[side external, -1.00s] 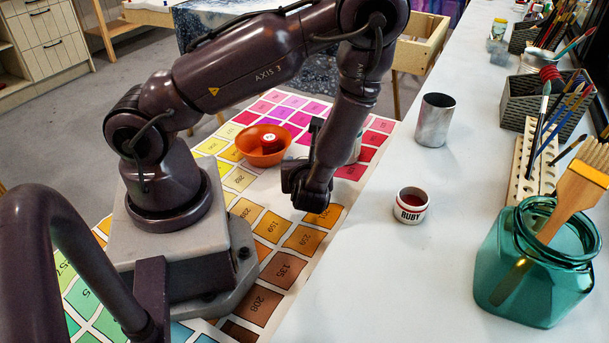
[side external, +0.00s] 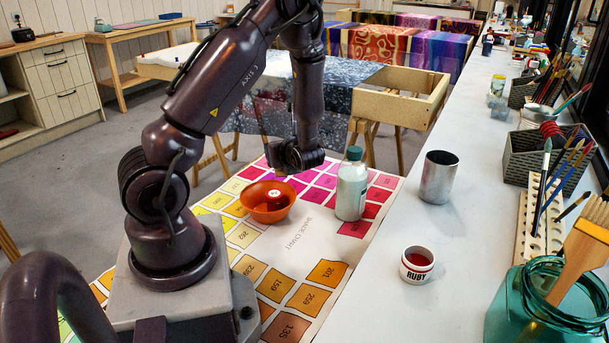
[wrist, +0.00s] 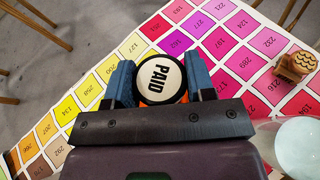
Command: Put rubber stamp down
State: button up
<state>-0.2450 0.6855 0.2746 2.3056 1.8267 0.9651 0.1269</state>
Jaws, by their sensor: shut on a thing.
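The rubber stamp shows in the wrist view as a round cream face with a dark rim and the word PAID (wrist: 160,78). It sits between the two blue fingers of my gripper (wrist: 160,70), which is shut on it. In the side view my gripper (side external: 299,160) is in the air, above and right of the orange bowl (side external: 252,212). The held stamp is hard to make out there against the dark gripper. In the wrist view, orange shows behind the stamp's edge. A red thing with a white mark (side external: 274,199) lies in the bowl.
A pale bottle with a green cap (side external: 350,190) stands on the colour chart (side external: 310,235) right of the bowl. A wooden block with wavy carving (wrist: 297,65) shows on the chart in the wrist view. A metal cup (side external: 438,178) and RUBY jar (side external: 417,265) stand further right.

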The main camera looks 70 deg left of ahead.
jog(key=shift+m+t, duration=0.7)
jog(key=shift+t, duration=0.1)
jog(key=w+a+f, duration=0.2)
jog(key=w+a, duration=0.1)
jog(key=a, duration=0.2)
jog(key=w+a+f, duration=0.3)
jog(key=a, duration=0.2)
jog(key=w+a+f, duration=0.3)
jog(key=w+a, duration=0.1)
jog(key=a, duration=0.2)
jog(key=shift+a, duration=0.1)
jog(key=shift+w+a+f, duration=0.1)
jog(key=shift+a+f, duration=0.05)
jog(key=shift+f, duration=0.75)
jog(key=shift+w+a+f, duration=0.1)
jog(key=shift+f, duration=0.8)
jog(key=o, duration=0.9)
jog(key=shift+f, duration=0.1)
